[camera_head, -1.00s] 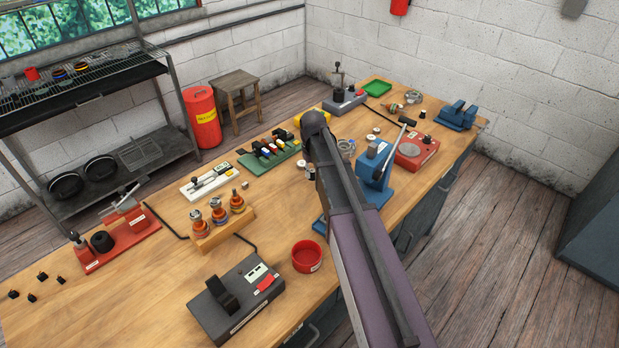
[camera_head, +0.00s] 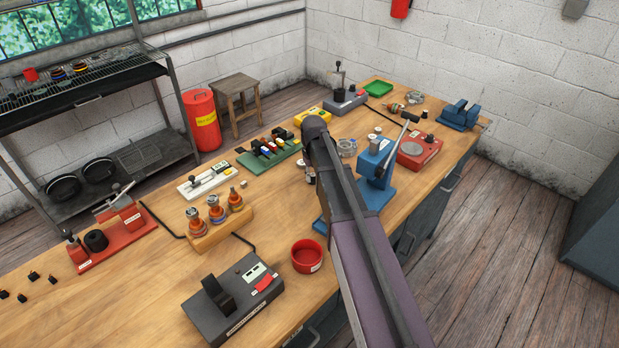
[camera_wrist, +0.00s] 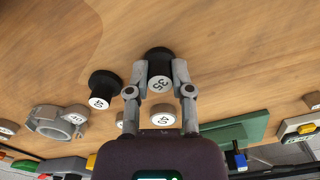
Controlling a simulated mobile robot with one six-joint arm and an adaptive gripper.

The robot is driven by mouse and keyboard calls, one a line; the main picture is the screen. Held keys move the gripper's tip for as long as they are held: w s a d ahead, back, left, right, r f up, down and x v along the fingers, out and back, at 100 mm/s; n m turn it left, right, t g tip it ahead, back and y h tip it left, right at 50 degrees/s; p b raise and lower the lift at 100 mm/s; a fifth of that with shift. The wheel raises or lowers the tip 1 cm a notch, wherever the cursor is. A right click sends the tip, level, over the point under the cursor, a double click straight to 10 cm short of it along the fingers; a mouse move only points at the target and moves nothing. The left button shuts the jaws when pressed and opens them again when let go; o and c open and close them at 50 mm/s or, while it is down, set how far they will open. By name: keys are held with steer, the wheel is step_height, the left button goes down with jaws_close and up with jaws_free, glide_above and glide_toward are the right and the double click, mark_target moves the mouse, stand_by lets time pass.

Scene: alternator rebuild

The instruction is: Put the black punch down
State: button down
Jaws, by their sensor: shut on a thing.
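A black punch (camera_wrist: 158,62) with a white numbered end face is between the fingers of my gripper (camera_wrist: 160,88) in the wrist view. The fingers are shut on it from both sides. I cannot tell whether its far end touches the wooden bench top (camera_wrist: 225,50). A second black punch (camera_wrist: 104,88) with a white numbered face stands just left of the gripper, apart from it. In the head view my own arm hides the gripper and the held punch.
In the wrist view a pale numbered disc (camera_wrist: 163,119) lies close by, and a grey ring clamp (camera_wrist: 62,120) is at left. In the head view a blue press (camera_head: 372,172), red-based unit (camera_head: 418,150) and green tray of parts (camera_head: 270,156) surround my arm. Bare wood shows beyond the gripper.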

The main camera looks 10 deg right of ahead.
mark_target(313, 176)
steer(key=shift+f, duration=0.2)
steer(key=c, duration=0.5)
jaws_free()
steer(key=shift+r, duration=0.2)
step_height(313, 176, up, 12)
steer(key=p, duration=1.2)
stand_by(0.3)
steer(key=s+a+m, duration=0.1)
steer(key=s+m, duration=0.1)
steer(key=s, duration=2)
